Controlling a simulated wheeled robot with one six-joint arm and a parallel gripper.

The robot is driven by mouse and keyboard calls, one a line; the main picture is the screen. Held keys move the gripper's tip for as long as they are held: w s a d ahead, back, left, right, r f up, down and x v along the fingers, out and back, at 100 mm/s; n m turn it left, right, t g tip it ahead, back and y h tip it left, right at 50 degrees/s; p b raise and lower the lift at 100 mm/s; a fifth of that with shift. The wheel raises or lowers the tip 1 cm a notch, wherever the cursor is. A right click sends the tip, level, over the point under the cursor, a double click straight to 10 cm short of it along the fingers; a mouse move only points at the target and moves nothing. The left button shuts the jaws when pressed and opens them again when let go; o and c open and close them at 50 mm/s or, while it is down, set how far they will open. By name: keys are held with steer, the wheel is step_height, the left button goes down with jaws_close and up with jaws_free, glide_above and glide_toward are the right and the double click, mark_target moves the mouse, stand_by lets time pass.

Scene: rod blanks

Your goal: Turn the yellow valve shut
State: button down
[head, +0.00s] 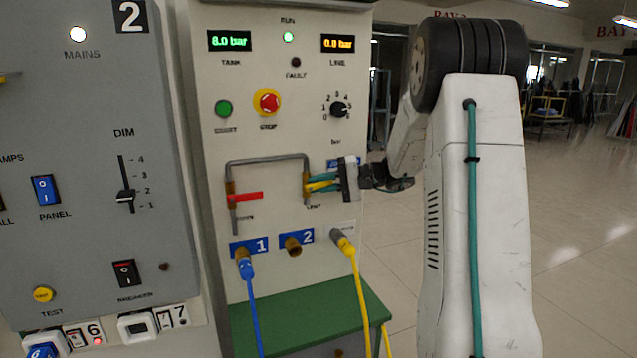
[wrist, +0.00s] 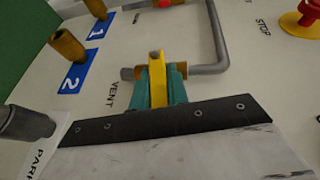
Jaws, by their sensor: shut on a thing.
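The yellow valve lever (head: 322,187) is on the right leg of the grey pipe on the cream panel, above the VENT label. It points right, roughly across the pipe, in the head view. My gripper (head: 325,181) comes in from the right, its teal fingers shut on the lever. In the wrist view the yellow lever (wrist: 157,72) stands between the two teal fingers (wrist: 158,88), one on each side. Its outer end is partly hidden by the fingers and gripper body.
A red lever (head: 247,196) is on the pipe's left leg. Below are a blue hose (head: 249,285), an open brass port (head: 292,247) and a yellow hose (head: 356,275). A green shelf (head: 300,315) juts out underneath. The red stop button (head: 267,102) is above the pipe.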

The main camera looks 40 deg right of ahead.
steer(key=shift+f+m+t+y, duration=0.3)
steer(key=shift+t+y, duration=0.4)
steer(key=shift+y, duration=0.1)
steer(key=c, duration=1.4)
jaws_free()
steer(key=shift+o, duration=0.2)
steer(key=shift+s, duration=0.1)
steer(key=v, duration=0.7)
steer(key=shift+s+d, duration=0.2)
steer(key=shift+d, duration=0.15)
